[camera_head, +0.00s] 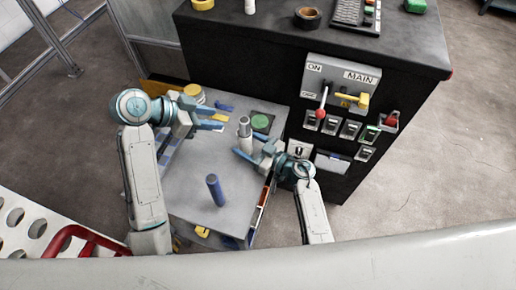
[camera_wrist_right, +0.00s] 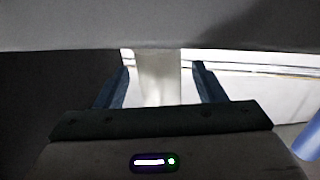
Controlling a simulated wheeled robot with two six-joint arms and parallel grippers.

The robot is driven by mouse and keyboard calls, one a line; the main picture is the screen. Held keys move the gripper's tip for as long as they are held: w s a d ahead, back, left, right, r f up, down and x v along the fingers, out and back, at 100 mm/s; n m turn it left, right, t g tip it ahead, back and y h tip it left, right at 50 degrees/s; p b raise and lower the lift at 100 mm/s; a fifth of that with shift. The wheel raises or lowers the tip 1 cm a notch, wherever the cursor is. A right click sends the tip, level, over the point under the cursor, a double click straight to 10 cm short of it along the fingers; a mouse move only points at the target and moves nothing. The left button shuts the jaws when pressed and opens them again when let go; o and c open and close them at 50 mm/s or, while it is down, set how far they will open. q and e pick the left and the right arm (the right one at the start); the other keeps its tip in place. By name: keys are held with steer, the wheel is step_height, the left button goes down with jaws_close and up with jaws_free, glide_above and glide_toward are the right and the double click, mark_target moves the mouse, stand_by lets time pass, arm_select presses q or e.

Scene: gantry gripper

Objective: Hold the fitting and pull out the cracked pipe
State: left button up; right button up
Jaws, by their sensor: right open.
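A grey-white upright pipe (camera_head: 244,128) stands on the table's grey top (camera_head: 190,185), beside a dark square plate with a green disc (camera_head: 262,122). I cannot make out a crack or where a separate fitting begins. My right gripper (camera_head: 244,147) is open just in front of the pipe. In the right wrist view, a pale upright cylinder (camera_wrist_right: 158,78) shows between the open fingers (camera_wrist_right: 162,82), with a gap on both sides. A blue cylinder (camera_head: 215,190) stands nearer the front, also at the right edge of the wrist view (camera_wrist_right: 308,141).
A yellow round object (camera_head: 193,94) is behind my left gripper. The table's left front is clear.

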steer(key=shift+w+a, duration=0.2)
steer(key=shift+a, duration=0.05)
steer(key=c, duration=0.9)
steer(key=o, duration=0.9)
steer(key=shift+s+d, duration=0.1)
steer(key=v, duration=1.1)
steer(key=shift+s+d, duration=0.25)
steer(key=shift+d, duration=0.1)
